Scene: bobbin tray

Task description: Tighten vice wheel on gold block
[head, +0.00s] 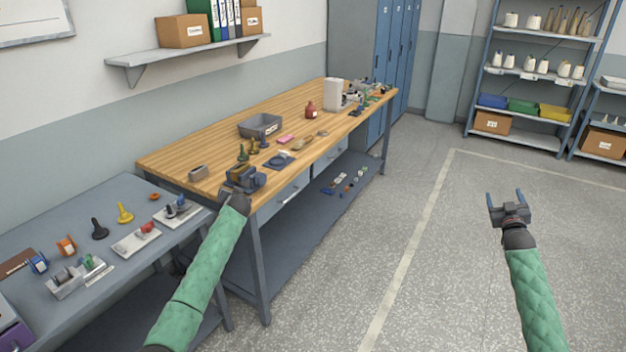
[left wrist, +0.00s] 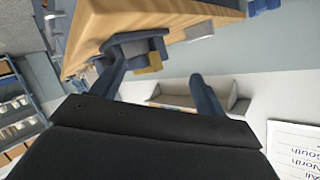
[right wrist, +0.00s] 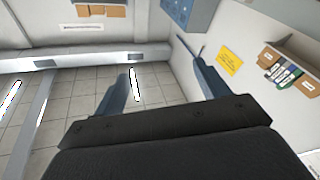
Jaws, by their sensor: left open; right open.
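The blue-grey vice (head: 252,180) stands at the near corner of the wooden bench. It also shows in the left wrist view (left wrist: 125,40), beyond my fingers. A small gold block (left wrist: 152,62) shows at the vice in that view; whether the jaws grip it I cannot tell. The vice wheel is not clearly distinguishable. My left gripper (head: 234,192) is right in front of the vice and partly hides it. Its fingers (left wrist: 160,85) are apart, with nothing seen held between them. My right gripper (head: 506,196) is open and empty over the floor, far right of the bench.
Floor on the right is clear.

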